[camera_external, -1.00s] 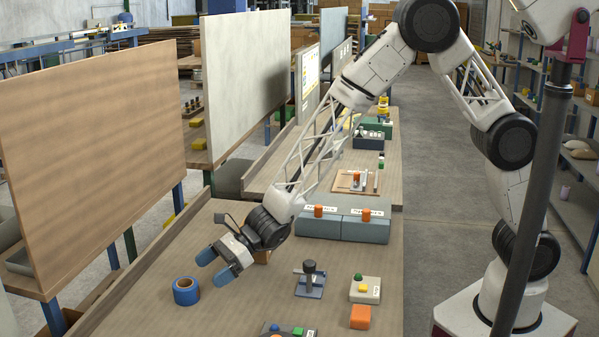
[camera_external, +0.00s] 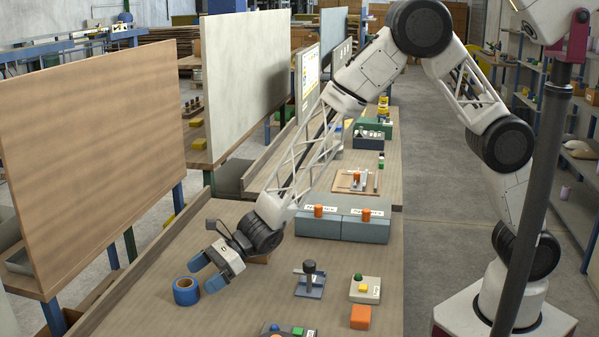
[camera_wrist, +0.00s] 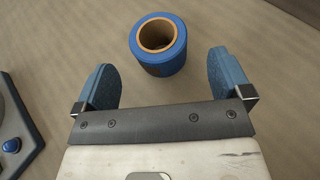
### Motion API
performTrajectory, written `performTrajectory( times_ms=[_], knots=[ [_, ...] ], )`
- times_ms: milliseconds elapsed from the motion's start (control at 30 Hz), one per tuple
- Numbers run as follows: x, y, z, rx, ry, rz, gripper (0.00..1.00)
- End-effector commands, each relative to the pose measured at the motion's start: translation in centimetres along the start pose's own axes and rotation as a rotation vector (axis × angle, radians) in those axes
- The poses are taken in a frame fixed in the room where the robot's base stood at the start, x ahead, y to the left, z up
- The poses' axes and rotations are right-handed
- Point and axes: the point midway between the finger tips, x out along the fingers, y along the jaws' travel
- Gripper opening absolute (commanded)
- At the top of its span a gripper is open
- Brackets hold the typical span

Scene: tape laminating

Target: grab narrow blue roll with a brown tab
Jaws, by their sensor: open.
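A blue tape roll (camera_external: 186,291) with a brown inner core stands on the wooden workbench at the lower left. It also shows in the wrist view (camera_wrist: 159,63), top centre, just ahead of the gap between the fingertips. No brown tab can be made out on it. My gripper (camera_external: 207,273) has two blue padded fingers, spread open and empty. In the external view the fingers are above and right beside the roll, pointing down and left. In the wrist view both fingers (camera_wrist: 163,72) stand apart, on either side of the roll.
To the right on the bench (camera_external: 240,315) are a lever fixture (camera_external: 310,282), a box with green and yellow buttons (camera_external: 364,291) and an orange block (camera_external: 360,317). Grey-blue boxes (camera_external: 367,229) stand farther back. A tall brown panel (camera_external: 90,150) rises left of the bench.

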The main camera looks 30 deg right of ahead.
Motion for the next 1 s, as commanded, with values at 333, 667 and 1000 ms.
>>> performTrajectory(
  times_ms=[333,667,1000],
  knots=[
    [1.0,0.1,-0.1,0.000,0.000,0.001,0.97],
    [3.6,0.1,-0.1,0.000,0.000,0.001,0.97],
    [5.2,0.1,-0.1,0.001,0.000,0.000,0.97]
  ],
)
